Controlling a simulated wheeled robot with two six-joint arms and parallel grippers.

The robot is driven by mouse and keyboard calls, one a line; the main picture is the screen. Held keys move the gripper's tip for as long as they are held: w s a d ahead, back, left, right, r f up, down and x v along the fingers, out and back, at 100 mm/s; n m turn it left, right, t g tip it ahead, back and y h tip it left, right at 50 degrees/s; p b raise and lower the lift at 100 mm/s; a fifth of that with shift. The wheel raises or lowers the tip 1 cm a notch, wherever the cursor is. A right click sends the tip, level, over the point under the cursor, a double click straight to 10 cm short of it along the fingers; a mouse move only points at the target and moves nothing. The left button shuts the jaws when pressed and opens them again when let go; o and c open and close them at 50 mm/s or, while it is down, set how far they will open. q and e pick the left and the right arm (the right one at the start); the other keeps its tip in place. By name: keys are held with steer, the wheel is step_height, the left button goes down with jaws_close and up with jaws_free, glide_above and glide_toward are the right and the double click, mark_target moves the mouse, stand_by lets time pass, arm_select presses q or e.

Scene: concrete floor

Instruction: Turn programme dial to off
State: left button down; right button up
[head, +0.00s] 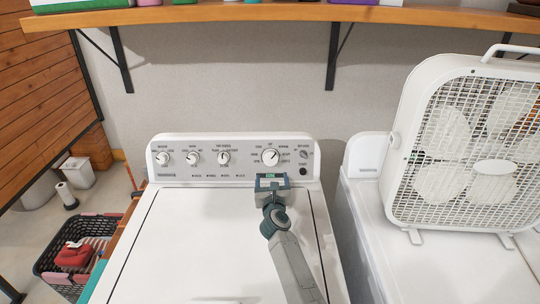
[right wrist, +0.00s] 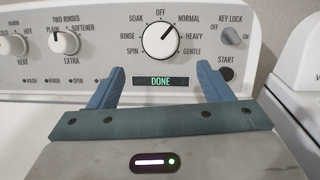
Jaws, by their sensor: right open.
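The programme dial (head: 270,156) is the large white knob on the right part of the washer's control panel (head: 190,146). In the right wrist view, the dial (right wrist: 159,42) has OFF printed above it, and its dark pointer line leans up and right, towards NORMAL. My right gripper (head: 271,179) is open and empty, just below and in front of the dial. In the right wrist view its two blue fingers (right wrist: 157,78) stand apart below the dial, not touching it. My left gripper is not in view.
Several smaller knobs (head: 193,157) line the panel's left side; a key lock knob (right wrist: 232,36) and START button (right wrist: 226,73) are to the dial's right. A white box fan (head: 491,167) stands on the neighbouring machine. A wooden shelf (head: 230,12) hangs above.

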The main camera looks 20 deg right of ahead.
mark_target(271, 160)
steer(key=b+x, duration=0.6)
steer(key=x, duration=0.3)
steer(key=shift+f, duration=0.2)
steer(key=shift+w+r, duration=0.1)
steer(key=shift+w, duration=0.1)
steer(key=shift+w+d+r+b, duration=0.1)
steer(key=shift+w+r+b, duration=0.1)
steer(key=shift+b, duration=0.1)
steer(key=shift+w, duration=0.15)
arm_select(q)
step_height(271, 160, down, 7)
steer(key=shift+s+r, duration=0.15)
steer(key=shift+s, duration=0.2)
arm_select(e)
steer(key=c, duration=1)
